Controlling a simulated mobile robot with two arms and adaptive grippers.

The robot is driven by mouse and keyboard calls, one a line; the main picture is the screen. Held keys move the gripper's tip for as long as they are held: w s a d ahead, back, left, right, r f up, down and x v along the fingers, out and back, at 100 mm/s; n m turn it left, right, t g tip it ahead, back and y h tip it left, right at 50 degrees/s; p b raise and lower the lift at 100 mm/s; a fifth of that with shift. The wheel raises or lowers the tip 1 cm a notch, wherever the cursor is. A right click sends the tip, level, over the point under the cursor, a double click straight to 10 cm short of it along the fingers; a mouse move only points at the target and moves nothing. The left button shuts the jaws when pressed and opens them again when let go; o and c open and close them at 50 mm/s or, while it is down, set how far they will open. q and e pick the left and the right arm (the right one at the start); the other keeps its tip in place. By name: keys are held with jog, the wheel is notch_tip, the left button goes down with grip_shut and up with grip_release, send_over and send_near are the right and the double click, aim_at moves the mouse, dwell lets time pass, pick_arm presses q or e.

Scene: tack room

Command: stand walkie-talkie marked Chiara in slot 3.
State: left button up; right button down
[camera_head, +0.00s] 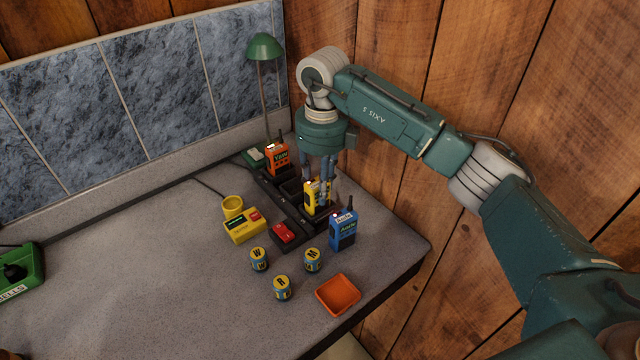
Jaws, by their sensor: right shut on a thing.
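My right gripper (320,178) points down over the dark charging rack (287,207) and is shut on a yellow walkie-talkie (311,209). It holds it upright at the rack, toward its near right end. The fingers cover part of it, and I cannot read its name or tell whether its base is seated in a slot. An orange walkie-talkie (277,160) stands at the rack's far left end. The slot numbers are too small to read. My left gripper is not in view.
Several small labelled jars (282,288) and an orange tray (338,294) lie in front. A green lamp (264,47) stands behind.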

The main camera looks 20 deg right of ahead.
jog(key=shift+f, duration=0.3)
jog(key=c, duration=1.6)
grip_release()
jog(key=shift+o, duration=0.2)
jog(key=shift+s+d+r+p, duration=0.1)
jog(key=shift+r+p, duration=2.9)
jog(key=shift+r, duration=2.55)
jog(key=shift+f, duration=0.1)
